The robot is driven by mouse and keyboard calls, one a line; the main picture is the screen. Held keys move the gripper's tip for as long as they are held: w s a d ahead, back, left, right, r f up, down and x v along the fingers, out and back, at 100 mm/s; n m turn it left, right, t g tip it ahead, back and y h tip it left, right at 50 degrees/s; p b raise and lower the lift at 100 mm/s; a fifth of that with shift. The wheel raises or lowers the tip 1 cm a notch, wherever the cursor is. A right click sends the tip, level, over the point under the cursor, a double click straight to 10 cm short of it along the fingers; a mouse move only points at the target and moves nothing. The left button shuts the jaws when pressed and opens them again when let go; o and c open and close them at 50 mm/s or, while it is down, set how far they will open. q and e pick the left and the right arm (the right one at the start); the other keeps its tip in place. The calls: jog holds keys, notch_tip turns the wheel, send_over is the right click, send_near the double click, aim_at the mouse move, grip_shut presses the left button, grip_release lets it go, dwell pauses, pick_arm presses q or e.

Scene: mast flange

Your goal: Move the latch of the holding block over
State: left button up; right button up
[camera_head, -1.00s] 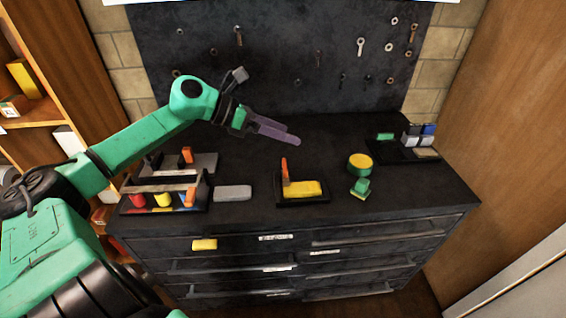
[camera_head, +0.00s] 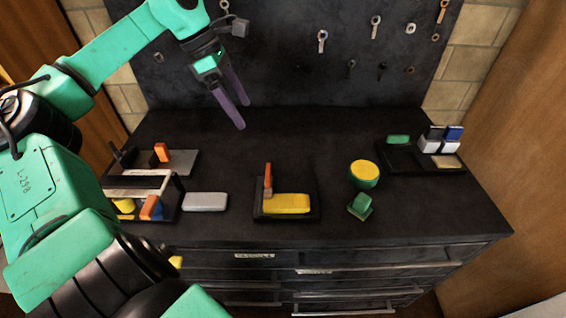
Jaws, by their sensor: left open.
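A black block (camera_head: 260,214) with a yellow piece (camera_head: 287,203) lying in it sits near the front middle of the bench top. An orange upright latch (camera_head: 267,180) stands at its left end. My left gripper (camera_head: 242,115) is above the back of the bench, up and left of the block. Its two purple fingers point down to the right, apart, with nothing between them. It does not touch the latch. My right gripper is not in view.
A black rack (camera_head: 168,207) with coloured pieces and a grey bar (camera_head: 205,202) stand left. A yellow-topped round piece (camera_head: 364,173) and a green piece (camera_head: 360,206) lie right. A dark tray (camera_head: 409,160) holds small blocks at the back right. The back middle is clear.

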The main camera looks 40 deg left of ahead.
pick_arm(q)
notch_tip(320, 180, down, 2)
jog(key=f+b, duration=0.1)
jog(key=b, duration=0.3)
send_near(267, 171)
jog(key=p+x, duration=0.1)
jog(key=x, duration=0.6)
jog(key=shift+d+f, duration=0.15)
jog(key=shift+f, duration=0.2)
jog(key=shift+w+d+f, duration=0.15)
jog(key=shift+d+f, duration=0.1)
jog(key=shift+f, duration=0.3)
jog(key=c, duration=1.1)
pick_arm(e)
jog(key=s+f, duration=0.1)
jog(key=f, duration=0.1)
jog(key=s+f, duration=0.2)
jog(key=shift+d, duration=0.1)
